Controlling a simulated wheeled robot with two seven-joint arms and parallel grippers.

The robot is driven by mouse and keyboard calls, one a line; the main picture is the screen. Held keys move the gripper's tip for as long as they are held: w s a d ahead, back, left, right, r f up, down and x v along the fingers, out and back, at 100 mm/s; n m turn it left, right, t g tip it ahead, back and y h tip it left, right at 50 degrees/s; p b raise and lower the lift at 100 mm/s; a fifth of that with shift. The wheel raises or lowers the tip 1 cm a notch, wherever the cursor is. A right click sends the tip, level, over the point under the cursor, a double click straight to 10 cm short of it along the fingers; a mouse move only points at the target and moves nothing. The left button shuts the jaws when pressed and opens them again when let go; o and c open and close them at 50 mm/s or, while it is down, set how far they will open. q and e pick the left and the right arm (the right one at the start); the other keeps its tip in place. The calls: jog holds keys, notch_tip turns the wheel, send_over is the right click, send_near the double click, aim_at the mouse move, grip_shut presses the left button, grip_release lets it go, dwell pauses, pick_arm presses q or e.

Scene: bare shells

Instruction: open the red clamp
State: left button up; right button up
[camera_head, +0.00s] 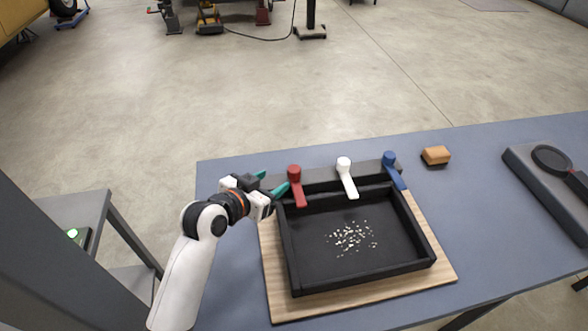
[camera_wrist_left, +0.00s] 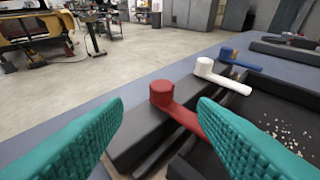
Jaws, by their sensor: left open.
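The red clamp (camera_head: 297,185) is on the black bar at the back edge of a black tray (camera_head: 292,262). Its round knob is at the back and its lever points forward over the tray's rim. In the left wrist view the red clamp (camera_wrist_left: 172,103) shows ahead, between and beyond my fingertips. My left gripper (camera_head: 271,181) is open with teal fingers, just left of the red clamp and apart from its knob; the right finger overlaps the lever's end in the left wrist view, and I cannot tell if they touch. My right gripper is not in view.
A white clamp (camera_head: 346,176) and a blue clamp (camera_head: 393,170) stand right of the red one. Pale bits (camera_head: 352,238) lie in the tray, which rests on a wooden board (camera_head: 440,268). A tan block (camera_head: 436,155) and a dark case (camera_head: 548,190) are farther right on the blue-grey table (camera_head: 480,235).

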aim_at(292, 170)
pick_arm(q)
jog(key=x, duration=1)
jog(key=shift+w+d, duration=0.2)
jog(key=shift+d, duration=0.1)
grip_shut()
